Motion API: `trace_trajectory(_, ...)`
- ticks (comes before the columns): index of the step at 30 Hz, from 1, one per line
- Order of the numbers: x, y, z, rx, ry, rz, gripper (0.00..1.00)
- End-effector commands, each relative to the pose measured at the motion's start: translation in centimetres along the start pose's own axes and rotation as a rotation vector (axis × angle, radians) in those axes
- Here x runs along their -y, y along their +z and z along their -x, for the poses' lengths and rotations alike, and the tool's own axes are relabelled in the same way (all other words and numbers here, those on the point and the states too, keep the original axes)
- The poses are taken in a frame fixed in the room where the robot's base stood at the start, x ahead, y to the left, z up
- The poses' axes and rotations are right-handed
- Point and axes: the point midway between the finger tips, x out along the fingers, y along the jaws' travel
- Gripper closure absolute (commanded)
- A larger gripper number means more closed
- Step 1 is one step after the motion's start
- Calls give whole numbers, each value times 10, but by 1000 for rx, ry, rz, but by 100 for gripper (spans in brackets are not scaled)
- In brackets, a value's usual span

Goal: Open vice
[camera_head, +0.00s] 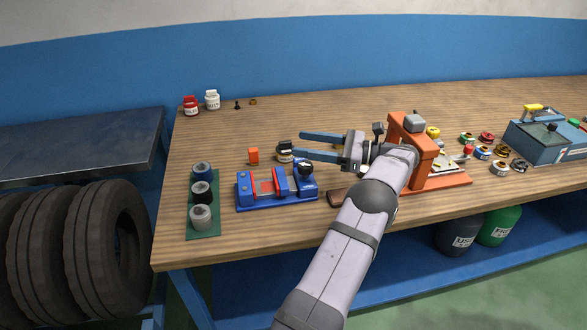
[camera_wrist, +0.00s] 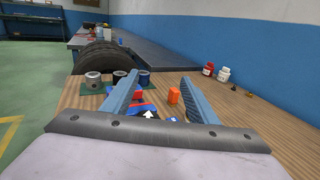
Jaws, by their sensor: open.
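The blue vice (camera_head: 276,187) with red jaws sits near the front left of the wooden bench. A round black handle (camera_head: 306,168) shows at its right end. A red block shows at its middle, and I cannot tell how far apart its jaws stand. My gripper (camera_head: 300,145) is open and empty, above and to the right of the vice, pointing left. In the wrist view the two blue-grey fingers (camera_wrist: 158,85) are spread wide. The vice (camera_wrist: 150,112) shows low between them, partly hidden by my gripper.
A green tray (camera_head: 204,231) with several cylinders stands left of the vice. An orange block (camera_head: 254,156) and a dark-lidded jar (camera_head: 285,151) stand behind it. A brown object (camera_head: 338,194) lies to its right. An orange press (camera_head: 423,172) stands farther right. The back left bench is mostly clear.

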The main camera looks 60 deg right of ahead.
Motion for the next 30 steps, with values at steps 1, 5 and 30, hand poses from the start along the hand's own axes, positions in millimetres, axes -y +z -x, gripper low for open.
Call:
trace_trajectory(1, -1, -12, 9, -8, -44, -1, 47)
trace_trajectory(5, -6, -31, 27, -39, -144, -1, 47)
trace_trajectory(30, -17, -69, 17, 15, -268, -7, 47)
